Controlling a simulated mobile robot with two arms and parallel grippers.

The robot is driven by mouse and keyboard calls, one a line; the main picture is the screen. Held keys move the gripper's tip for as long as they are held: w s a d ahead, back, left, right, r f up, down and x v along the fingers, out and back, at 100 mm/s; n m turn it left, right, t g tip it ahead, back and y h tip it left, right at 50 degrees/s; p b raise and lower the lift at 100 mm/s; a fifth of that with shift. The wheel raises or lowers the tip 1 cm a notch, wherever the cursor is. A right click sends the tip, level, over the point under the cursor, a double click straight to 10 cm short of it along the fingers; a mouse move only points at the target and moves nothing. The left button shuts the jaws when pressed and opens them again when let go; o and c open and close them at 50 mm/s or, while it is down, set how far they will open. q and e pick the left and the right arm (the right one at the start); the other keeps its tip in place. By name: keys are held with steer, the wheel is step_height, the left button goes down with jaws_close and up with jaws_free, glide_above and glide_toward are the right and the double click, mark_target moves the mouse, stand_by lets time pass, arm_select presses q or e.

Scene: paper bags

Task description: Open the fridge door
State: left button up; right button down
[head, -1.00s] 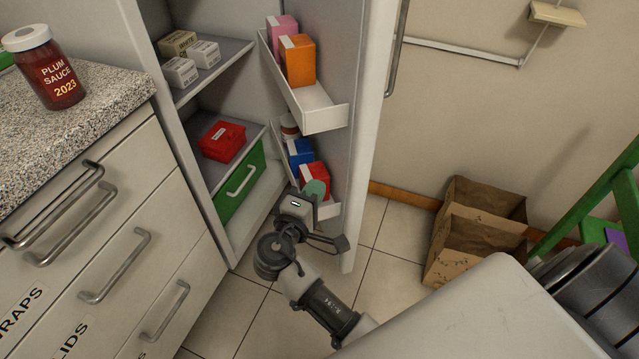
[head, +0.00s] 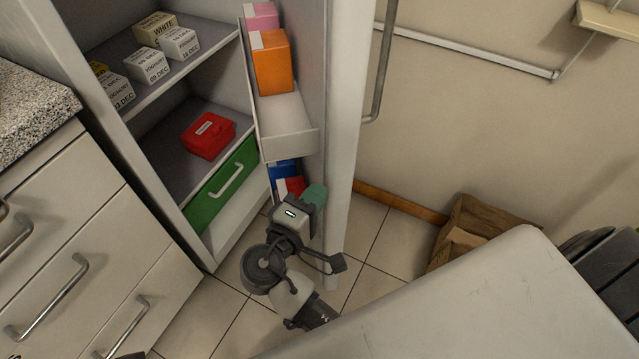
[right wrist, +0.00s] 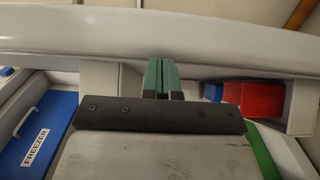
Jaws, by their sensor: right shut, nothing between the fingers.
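The fridge door (head: 345,140) stands open, its grey handle (head: 383,60) on the outer side, facing the wall. The open fridge interior shows to its left, with cartons on the upper shelf and a red box (head: 208,135) below. My right gripper (head: 315,196) is shut and empty, with green fingers, at the low inner side of the door near the lower door bin. In the right wrist view the shut fingers (right wrist: 160,76) point at the pale door edge (right wrist: 60,35); I cannot tell whether they touch.
Door bins hold an orange box (head: 271,62) and red and blue boxes. A green drawer (head: 222,187) sits low in the fridge. A drawer counter (head: 60,220) stands left. A paper bag (head: 485,225) stands by the wall on the right.

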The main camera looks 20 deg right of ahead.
steer(key=shift+d, duration=0.15)
arm_select(q)
steer(key=shift+w+d, duration=0.1)
steer(key=shift+d, duration=0.15)
steer(key=shift+a+f, duration=0.1)
steer(key=shift+a, duration=0.05)
arm_select(e)
steer(key=shift+s, duration=0.1)
